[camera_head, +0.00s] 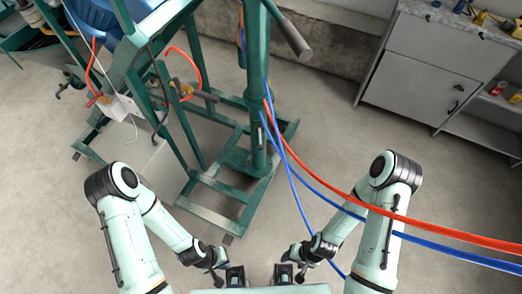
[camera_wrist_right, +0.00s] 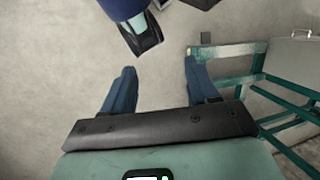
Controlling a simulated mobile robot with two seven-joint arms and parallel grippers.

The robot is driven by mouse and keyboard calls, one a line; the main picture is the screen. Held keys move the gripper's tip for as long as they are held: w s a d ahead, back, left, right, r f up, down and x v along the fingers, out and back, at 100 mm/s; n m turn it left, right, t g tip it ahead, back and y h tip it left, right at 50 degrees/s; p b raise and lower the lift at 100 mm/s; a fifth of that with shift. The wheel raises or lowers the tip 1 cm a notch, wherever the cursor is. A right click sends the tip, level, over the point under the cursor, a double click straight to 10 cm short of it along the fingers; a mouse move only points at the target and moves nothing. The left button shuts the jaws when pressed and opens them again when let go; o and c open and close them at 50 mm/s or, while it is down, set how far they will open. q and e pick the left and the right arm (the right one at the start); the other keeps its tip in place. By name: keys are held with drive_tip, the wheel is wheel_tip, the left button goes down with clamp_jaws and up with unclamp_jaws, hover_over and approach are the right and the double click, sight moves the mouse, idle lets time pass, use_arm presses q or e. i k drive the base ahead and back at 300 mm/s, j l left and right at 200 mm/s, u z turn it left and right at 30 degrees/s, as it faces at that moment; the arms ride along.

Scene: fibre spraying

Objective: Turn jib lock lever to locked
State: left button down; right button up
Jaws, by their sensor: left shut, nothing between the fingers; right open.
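A green post (camera_head: 257,150) stands on a green base frame (camera_head: 216,192) in the head view. A grey rod-like handle (camera_head: 293,40) slants out near the post's top. I cannot tell whether this is the jib lock lever, nor what position the lever is in. My left gripper (camera_head: 235,276) is shut and empty at the bottom of the head view. My right gripper (camera_head: 284,273) is just right of it, open and empty. In the right wrist view the right gripper's blue fingers (camera_wrist_right: 160,82) are wide apart over bare floor. Both grippers are well away from the post.
Red (camera_head: 340,190) and blue (camera_head: 301,212) hoses run from the post towards the right, passing across my right arm. A green machine frame (camera_head: 175,100) stands at upper left. A grey cabinet (camera_head: 420,88) stands at upper right. Open concrete floor lies between.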

sight(260, 147)
drive_tip(key=k, duration=0.65)
drive_tip(key=u, duration=1.9)
drive_tip(key=i+l, duration=0.1)
drive_tip(key=l, duration=2.2)
